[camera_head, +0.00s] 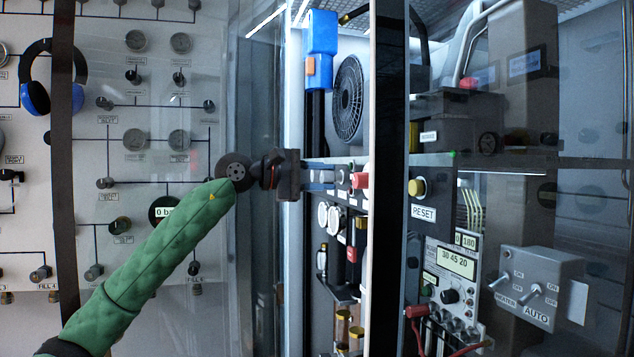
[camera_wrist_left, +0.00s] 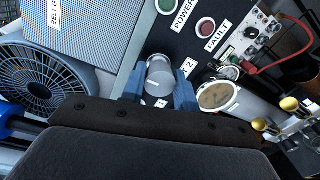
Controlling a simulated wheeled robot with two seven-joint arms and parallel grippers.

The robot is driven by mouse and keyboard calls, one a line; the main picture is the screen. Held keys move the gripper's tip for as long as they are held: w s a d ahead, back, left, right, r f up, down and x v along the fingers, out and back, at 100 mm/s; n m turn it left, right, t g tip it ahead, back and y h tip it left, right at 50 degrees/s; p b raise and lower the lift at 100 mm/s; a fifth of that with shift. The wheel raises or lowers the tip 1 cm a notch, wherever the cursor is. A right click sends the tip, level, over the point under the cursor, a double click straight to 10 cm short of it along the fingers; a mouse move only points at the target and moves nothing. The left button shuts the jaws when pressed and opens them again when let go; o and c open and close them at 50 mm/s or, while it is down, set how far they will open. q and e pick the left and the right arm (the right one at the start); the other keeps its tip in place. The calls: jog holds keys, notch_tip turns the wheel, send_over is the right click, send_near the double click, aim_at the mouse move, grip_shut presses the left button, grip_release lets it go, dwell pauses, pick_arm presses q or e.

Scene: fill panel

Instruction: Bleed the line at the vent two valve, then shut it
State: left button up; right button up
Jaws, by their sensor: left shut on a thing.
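My left gripper (camera_head: 328,174) reaches in from the left on a green-sleeved arm and points right at the panel in the cabinet. In the left wrist view its two blue fingers (camera_wrist_left: 158,88) are shut on a grey round knob (camera_wrist_left: 159,77). My right gripper is not in view.
A wall panel (camera_head: 150,85) with several valves and piping lines fills the left. A blue device (camera_head: 320,50) and a fan (camera_head: 348,100) are above the gripper. A dark upright post (camera_head: 389,200) stands right of it. A RESET button (camera_head: 417,188) and switch box (camera_head: 540,285) lie farther right.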

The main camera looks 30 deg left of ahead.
aim_at(321, 177)
pick_arm(q)
jog(key=shift+a+r, duration=0.2)
jog(key=shift+r, duration=0.2)
jog(key=o, duration=0.7)
jog(key=shift+o, duration=1.2)
jog(key=shift+d+f, duration=0.1)
jog(key=shift+f, duration=0.1)
jog(key=b+v, duration=0.2)
jog(key=v, duration=0.4)
jog(key=shift+w+f, duration=0.1)
jog(key=shift+f, duration=0.1)
jog(key=shift+v, duration=1.05)
jog(key=shift+r, duration=0.2)
